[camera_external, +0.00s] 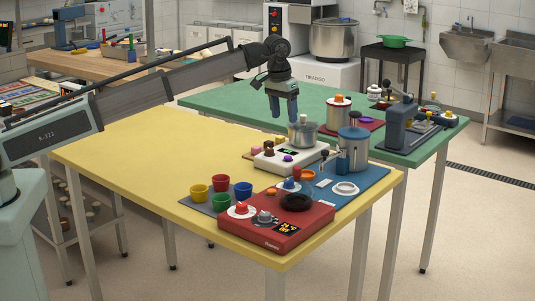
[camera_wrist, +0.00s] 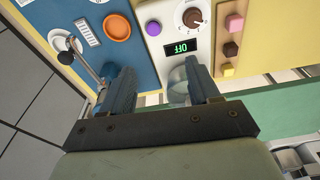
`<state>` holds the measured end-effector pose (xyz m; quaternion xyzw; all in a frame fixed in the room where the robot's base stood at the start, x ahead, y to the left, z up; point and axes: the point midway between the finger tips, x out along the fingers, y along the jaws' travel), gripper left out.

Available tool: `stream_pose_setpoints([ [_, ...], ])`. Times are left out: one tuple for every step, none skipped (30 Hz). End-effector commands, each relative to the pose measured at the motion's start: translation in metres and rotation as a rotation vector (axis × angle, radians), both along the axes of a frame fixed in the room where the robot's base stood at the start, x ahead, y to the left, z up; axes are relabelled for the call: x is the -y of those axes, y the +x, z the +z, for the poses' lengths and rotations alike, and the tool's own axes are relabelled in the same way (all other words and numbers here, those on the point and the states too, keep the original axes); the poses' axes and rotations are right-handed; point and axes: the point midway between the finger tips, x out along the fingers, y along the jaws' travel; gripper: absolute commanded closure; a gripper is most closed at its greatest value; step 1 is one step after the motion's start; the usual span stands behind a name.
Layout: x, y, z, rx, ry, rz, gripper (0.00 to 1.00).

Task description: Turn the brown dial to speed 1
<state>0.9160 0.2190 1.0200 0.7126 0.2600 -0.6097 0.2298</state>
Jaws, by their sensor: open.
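The brown dial (camera_wrist: 193,18) sits on a round white scale plate with marks, on a white appliance (camera_external: 285,164). In the external view the dial (camera_external: 268,149) is small, and its pointer is too small to read there. A purple knob (camera_wrist: 153,28) is on the same panel. A metal pot (camera_external: 303,132) stands at the back of the appliance. My gripper (camera_external: 284,115) is open and empty, pointing down above the appliance, apart from the dial. Its fingers (camera_wrist: 152,72) partly hide the pot in the wrist view.
A blue mat with a blue pot (camera_external: 353,146) and lever lies right of the appliance. A red appliance (camera_external: 275,224) and several coloured cups (camera_external: 221,201) are in front. Small coloured blocks (camera_wrist: 230,50) sit beside the dial. The yellow table's left part (camera_external: 150,145) is clear.

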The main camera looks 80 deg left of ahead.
Motion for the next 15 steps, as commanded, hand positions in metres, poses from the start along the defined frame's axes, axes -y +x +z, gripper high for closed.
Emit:
stream_pose_setpoints([
  [-0.016,-0.009,0.004,-0.03,-0.024,0.024,0.39],
  [-0.023,-0.014,0.006,-0.046,-0.037,0.035,0.39],
  [-0.03,-0.02,0.008,-0.065,-0.053,0.046,0.39],
  [-0.034,-0.024,0.009,-0.077,-0.063,0.053,0.39],
  [-0.039,-0.028,0.01,-0.088,-0.07,0.06,0.39],
  [-0.043,-0.032,0.011,-0.099,-0.08,0.067,0.39],
  [-0.045,-0.034,0.011,-0.105,-0.086,0.07,0.39],
  [-0.046,-0.035,0.012,-0.112,-0.091,0.073,0.39],
  [-0.047,-0.037,0.012,-0.116,-0.095,0.075,0.39],
  [-0.048,-0.038,0.011,-0.119,-0.096,0.076,0.39],
  [-0.048,-0.039,0.009,-0.12,-0.098,0.077,0.39],
  [-0.049,-0.039,0.007,-0.121,-0.098,0.077,0.39],
  [-0.048,-0.039,0.004,-0.121,-0.098,0.077,0.39],
  [-0.048,-0.039,0.001,-0.121,-0.098,0.077,0.39],
  [-0.048,-0.039,-0.004,-0.12,-0.097,0.076,0.39],
])
